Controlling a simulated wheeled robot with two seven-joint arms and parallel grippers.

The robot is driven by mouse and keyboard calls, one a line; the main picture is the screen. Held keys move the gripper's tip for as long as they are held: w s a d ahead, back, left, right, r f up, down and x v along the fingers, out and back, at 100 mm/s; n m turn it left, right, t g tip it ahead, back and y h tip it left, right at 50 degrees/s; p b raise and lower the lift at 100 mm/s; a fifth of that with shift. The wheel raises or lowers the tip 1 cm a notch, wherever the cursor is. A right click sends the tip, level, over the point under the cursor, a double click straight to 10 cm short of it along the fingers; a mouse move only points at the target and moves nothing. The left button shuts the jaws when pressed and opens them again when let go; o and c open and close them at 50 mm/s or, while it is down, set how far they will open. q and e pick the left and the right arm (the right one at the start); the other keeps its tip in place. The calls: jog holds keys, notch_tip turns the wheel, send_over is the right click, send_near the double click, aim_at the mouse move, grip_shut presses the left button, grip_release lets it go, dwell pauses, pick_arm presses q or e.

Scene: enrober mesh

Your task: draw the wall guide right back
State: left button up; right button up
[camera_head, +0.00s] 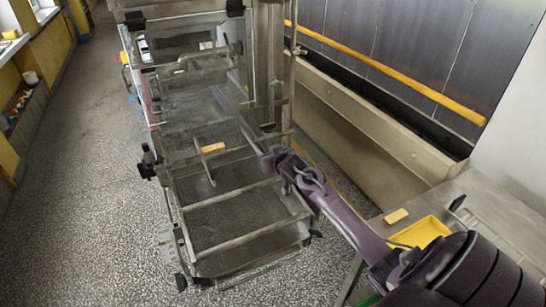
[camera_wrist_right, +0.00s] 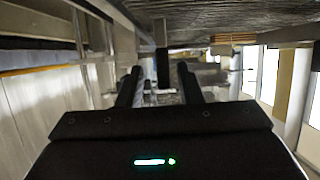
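The enrober's wire mesh (camera_head: 239,217) runs away from me in a steel frame. A long thin rail (camera_head: 232,112) on its right, wall side looks like the wall guide; I cannot be sure of it. My right gripper (camera_head: 264,153) is at the near end of that rail, by the mesh's right edge. In the right wrist view its two fingers (camera_wrist_right: 160,84) stand apart, with a dark upright piece (camera_wrist_right: 162,66) seen between them. I cannot tell whether that piece is within their grasp. My left gripper is out of view.
An orange bar (camera_head: 213,148) lies on the mesh beside a short thin rail (camera_head: 204,165). A side table at the right holds a similar bar (camera_head: 397,215) and a yellow tray (camera_head: 422,232). A steel trough (camera_head: 365,130) runs along the wall. The floor at left is clear.

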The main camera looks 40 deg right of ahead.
jog(key=b+v, duration=0.1)
jog(key=v, duration=0.5)
jog(key=shift+s, duration=0.25)
dwell(0.3)
